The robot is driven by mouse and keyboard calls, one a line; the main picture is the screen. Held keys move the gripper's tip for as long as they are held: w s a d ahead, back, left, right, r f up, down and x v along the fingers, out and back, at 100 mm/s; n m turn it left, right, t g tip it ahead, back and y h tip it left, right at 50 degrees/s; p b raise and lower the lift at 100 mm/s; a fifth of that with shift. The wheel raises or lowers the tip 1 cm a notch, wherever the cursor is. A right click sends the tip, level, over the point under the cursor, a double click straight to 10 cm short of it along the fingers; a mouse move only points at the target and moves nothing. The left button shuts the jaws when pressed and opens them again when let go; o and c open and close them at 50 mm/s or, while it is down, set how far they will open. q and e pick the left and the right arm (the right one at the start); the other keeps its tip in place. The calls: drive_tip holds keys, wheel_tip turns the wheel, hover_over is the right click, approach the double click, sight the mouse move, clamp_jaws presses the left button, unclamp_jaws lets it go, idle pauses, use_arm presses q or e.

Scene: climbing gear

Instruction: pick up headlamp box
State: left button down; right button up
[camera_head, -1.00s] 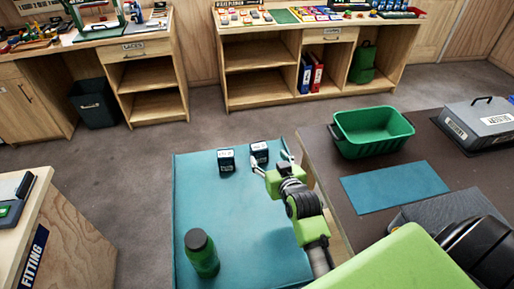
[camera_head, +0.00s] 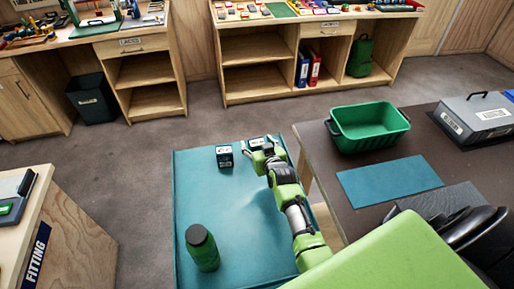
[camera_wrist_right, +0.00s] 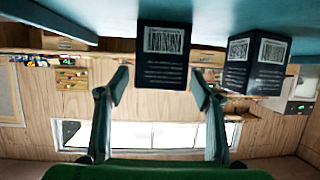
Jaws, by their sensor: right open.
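Two small dark boxes with white labels stand on the teal mat (camera_head: 235,215). The left box (camera_head: 224,156) is clear of my arm. The right box (camera_head: 256,143) is partly hidden behind my right gripper (camera_head: 266,152). The printing is too small to tell which is the headlamp box. In the right wrist view, upside down, one box (camera_wrist_right: 163,62) sits centred between and beyond the open fingers (camera_wrist_right: 160,90), with no contact visible. The other box (camera_wrist_right: 256,62) is outside the fingers, to the right. My left gripper is not in view.
A green bottle (camera_head: 202,248) stands at the mat's near left. To the right, a dark table holds a green bin (camera_head: 368,128), a blue mat (camera_head: 388,181) and a grey case (camera_head: 478,120). The mat's middle is clear.

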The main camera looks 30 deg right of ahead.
drive_tip(key=shift+w+f, duration=0.15)
drive_tip(key=shift+w, duration=0.1)
drive_tip(key=c, duration=1.3)
drive_tip(key=shift+o, duration=0.2)
